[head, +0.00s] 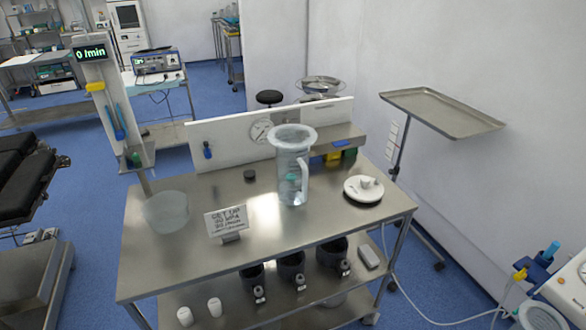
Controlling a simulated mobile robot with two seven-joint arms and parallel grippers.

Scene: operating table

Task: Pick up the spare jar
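No label marks which vessel is the spare jar. A tall clear jar (291,172) with a side handle and a wide pale rim stands upright on the steel table (245,212), right of its middle. A wider, low translucent vessel (166,213) stands near the table's left edge. Another pale round-rimmed vessel (541,317) is partly cut off at the bottom right. A white round lid-like piece (363,189) with a knob lies on the table right of the tall jar. Neither of my grippers is in view.
A small sign (227,220) stands at the front of the table, and a small dark disc (249,176) lies behind it. A white back panel (232,145) with a gauge lines the rear. The lower shelf holds several dark canisters (291,269). A steel tray stand (440,112) is at right.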

